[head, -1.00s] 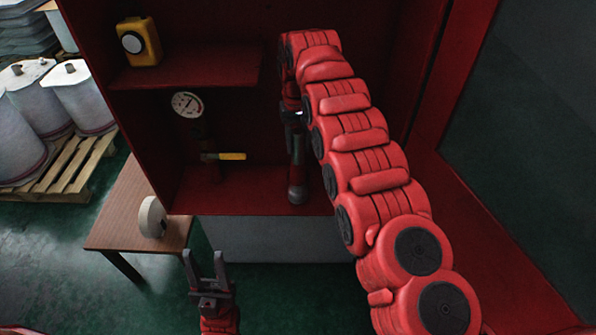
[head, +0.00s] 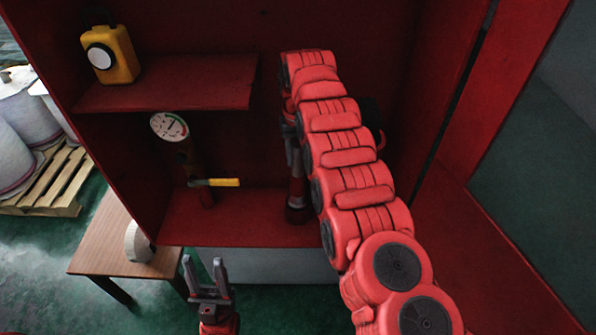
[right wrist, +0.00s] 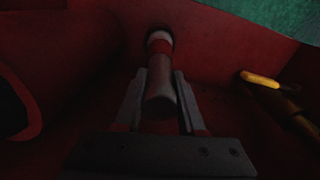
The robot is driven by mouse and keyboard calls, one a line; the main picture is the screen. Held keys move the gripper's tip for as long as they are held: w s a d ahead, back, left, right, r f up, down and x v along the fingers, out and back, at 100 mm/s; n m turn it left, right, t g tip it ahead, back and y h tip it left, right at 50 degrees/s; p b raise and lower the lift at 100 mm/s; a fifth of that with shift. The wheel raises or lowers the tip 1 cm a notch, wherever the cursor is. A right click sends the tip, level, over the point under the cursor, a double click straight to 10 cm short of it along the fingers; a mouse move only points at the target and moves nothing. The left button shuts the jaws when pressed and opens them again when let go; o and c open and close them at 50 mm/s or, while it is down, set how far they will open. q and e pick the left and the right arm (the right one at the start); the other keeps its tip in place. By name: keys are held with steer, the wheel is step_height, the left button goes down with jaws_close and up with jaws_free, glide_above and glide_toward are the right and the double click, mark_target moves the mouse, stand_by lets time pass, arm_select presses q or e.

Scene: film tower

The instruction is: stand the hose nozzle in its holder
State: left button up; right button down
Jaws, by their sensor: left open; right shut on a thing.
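The hose nozzle (right wrist: 161,85) is a grey tube with a red band near its far end, between the fingers of my right gripper (right wrist: 157,88), which is shut on it. In the head view the nozzle (head: 297,190) stands about upright at the cabinet floor, partly hidden by my right gripper (head: 291,140) and arm. A dark ring, apparently the holder (right wrist: 159,31), shows around the nozzle's far end; how deep the nozzle sits in it I cannot tell. My left gripper (head: 206,275) is open and empty, low in front of the cabinet.
The red cabinet (head: 230,225) holds a shelf (head: 190,93) with a yellow device (head: 110,55), a gauge (head: 169,126) and a yellow-handled valve (head: 215,183). A dark round thing (head: 374,122) is partly behind my right arm. A wooden table (head: 100,255) bears a white roll (head: 138,243).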

mark_target(298, 167)
steer(key=shift+s+f+p, duration=0.15)
steer(key=shift+f+p, duration=0.15)
steer(key=shift+p, duration=0.2)
step_height(298, 167, down, 3)
steer(key=shift+d+r+p, duration=0.1)
steer(key=shift+r+p, duration=0.1)
steer(key=shift+p, duration=0.5)
steer(key=shift+f, duration=0.35)
steer(key=c, duration=0.5)
jaws_free()
